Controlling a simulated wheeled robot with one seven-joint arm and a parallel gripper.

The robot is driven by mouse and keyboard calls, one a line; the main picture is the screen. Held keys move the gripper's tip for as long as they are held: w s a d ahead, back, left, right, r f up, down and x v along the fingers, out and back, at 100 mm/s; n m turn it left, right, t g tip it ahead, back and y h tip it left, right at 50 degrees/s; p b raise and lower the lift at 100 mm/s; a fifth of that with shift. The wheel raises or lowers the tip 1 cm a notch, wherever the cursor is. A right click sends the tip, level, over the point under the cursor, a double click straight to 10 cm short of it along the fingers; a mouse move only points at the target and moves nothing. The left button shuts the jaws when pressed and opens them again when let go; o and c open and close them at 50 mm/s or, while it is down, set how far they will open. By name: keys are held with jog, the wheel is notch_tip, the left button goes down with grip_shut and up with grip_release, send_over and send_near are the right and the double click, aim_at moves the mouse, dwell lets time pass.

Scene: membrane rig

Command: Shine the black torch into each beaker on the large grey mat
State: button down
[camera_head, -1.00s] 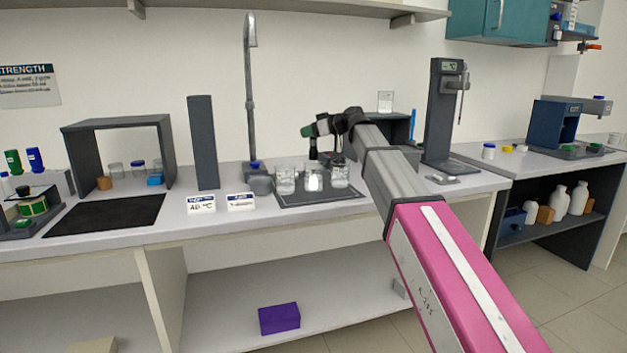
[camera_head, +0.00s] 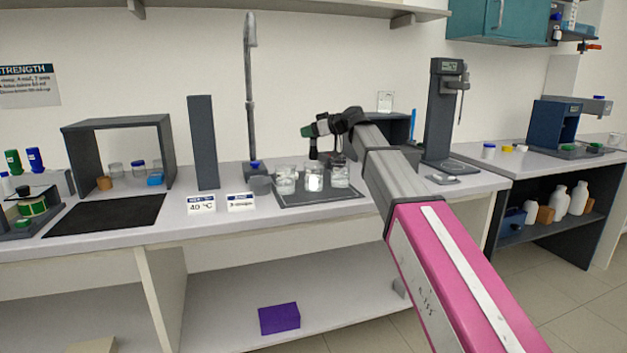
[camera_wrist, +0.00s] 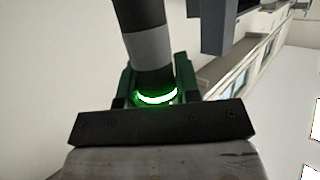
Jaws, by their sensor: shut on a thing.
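Three clear beakers stand in a row on the large grey mat (camera_head: 320,198): a left beaker (camera_head: 286,181), a middle beaker (camera_head: 314,179) and a right beaker (camera_head: 340,177). My gripper (camera_head: 314,131) is above the middle beaker and shut on the black torch (camera_head: 313,149). The torch hangs upright, its lower end just over the middle beaker, which looks bright inside. In the wrist view the torch (camera_wrist: 148,45) has a grey band, and a bright green-white ring glows where the green fingers (camera_wrist: 153,92) hold it.
A tap (camera_head: 251,90) and a dark upright panel (camera_head: 203,142) stand left of the mat. Two label cards (camera_head: 240,202) stand in front. A tall dark instrument (camera_head: 446,115) is to the right. A black mat (camera_head: 105,215) lies bare at the left.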

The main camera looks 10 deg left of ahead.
jog(key=shift+r, duration=0.1)
dwell(0.5)
jog(key=shift+r, duration=1.4)
